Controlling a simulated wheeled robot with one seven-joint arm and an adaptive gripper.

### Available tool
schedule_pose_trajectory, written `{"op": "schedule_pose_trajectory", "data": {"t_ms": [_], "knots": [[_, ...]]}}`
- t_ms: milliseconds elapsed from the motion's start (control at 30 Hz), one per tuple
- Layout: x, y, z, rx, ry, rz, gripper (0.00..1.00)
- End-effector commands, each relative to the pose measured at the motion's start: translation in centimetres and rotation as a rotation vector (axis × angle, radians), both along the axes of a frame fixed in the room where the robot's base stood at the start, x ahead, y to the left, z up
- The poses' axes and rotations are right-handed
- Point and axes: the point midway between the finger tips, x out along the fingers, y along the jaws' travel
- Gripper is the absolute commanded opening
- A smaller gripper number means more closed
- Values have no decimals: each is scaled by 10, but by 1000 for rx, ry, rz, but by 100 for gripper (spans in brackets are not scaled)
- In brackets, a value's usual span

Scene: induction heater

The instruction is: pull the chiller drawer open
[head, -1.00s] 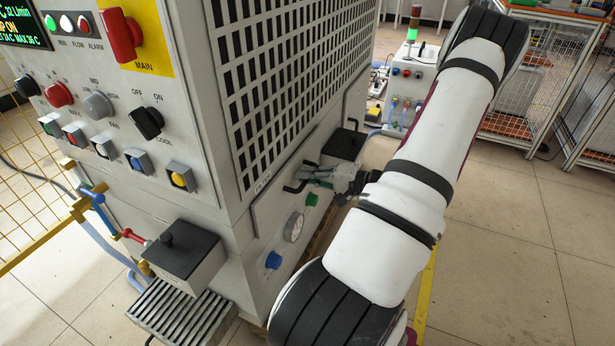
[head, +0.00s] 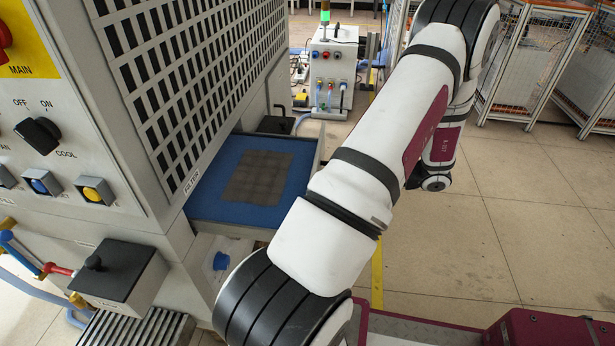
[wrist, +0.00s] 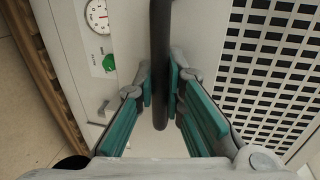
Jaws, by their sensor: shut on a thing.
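The chiller drawer (head: 214,194) stands out from the side of the grey chiller cabinet, below its vent grille, in the head view. Its inside is blue, with a dark grey grid-patterned square (head: 258,178) on its floor. In the wrist view, the drawer's black bar handle (wrist: 159,40) runs between the teal pads of my gripper (wrist: 160,88). My gripper is shut on this handle. In the head view my gripper, the handle and part of the drawer front are hidden behind my arm.
A small black-lidded box (head: 118,275) and a slatted grate (head: 138,330) are at the cabinet's near corner. A control unit with a green lamp (head: 333,60) stands behind. A dial gauge (wrist: 97,16) shows in the wrist view.

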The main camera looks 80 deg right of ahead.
Motion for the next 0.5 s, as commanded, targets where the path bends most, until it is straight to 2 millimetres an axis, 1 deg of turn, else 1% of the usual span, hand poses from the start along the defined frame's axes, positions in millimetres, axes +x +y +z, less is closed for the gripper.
{"op": "schedule_pose_trajectory", "data": {"t_ms": [33, 200, 500], "knots": [[-7, 0, -2, 1, 4, -1, 0], [-19, -1, -2, 2, 3, 1, 0], [-21, -1, -2, 2, 3, 1, 0]]}}
